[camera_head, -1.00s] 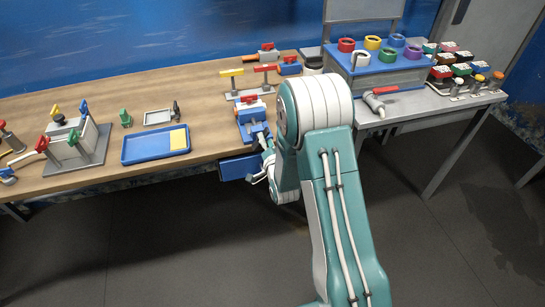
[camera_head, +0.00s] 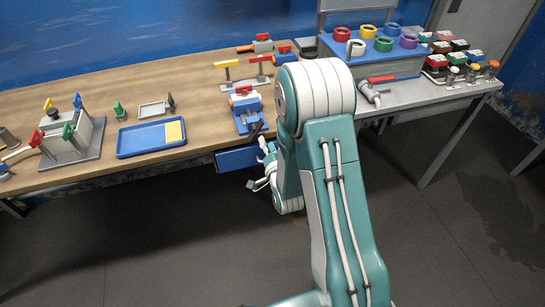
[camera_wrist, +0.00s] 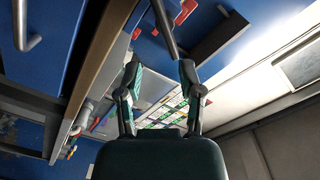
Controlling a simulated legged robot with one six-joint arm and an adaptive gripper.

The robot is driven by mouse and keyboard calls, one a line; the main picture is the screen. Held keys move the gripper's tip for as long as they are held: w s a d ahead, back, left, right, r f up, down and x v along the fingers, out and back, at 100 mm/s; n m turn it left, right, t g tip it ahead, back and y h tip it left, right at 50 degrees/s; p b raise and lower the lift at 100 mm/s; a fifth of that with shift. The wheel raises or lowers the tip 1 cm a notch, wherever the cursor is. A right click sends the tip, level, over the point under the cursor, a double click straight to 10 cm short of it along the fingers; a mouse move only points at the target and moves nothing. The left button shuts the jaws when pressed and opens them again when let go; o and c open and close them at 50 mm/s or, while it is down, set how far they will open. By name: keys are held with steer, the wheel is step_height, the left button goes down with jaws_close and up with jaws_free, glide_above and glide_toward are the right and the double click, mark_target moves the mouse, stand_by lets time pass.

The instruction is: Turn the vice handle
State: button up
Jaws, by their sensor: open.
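The vice (camera_head: 246,112), blue with red and light parts, sits at the front edge of the wooden table in the head view. A dark bar that looks like its handle (camera_head: 256,130) sticks out at its front. My gripper (camera_head: 262,170) is below and in front of the vice, partly hidden by my arm. In the wrist view my gripper (camera_wrist: 160,66) is open and empty, its two fingers apart. A dark bar, probably the vice handle (camera_wrist: 165,30), lies beyond the fingertips, roughly between them. I cannot tell the remaining distance.
A blue drawer front (camera_head: 238,158) hangs under the table edge close to my gripper. A blue tray (camera_head: 150,139) and a lever block (camera_head: 72,140) stand to the left. A blue rack with coloured rings (camera_head: 385,62) stands right. The floor in front is clear.

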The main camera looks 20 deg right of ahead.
steer(key=shift+s, duration=2.55)
step_height(320, 180, up, 10)
steer(key=shift+f, duration=0.1)
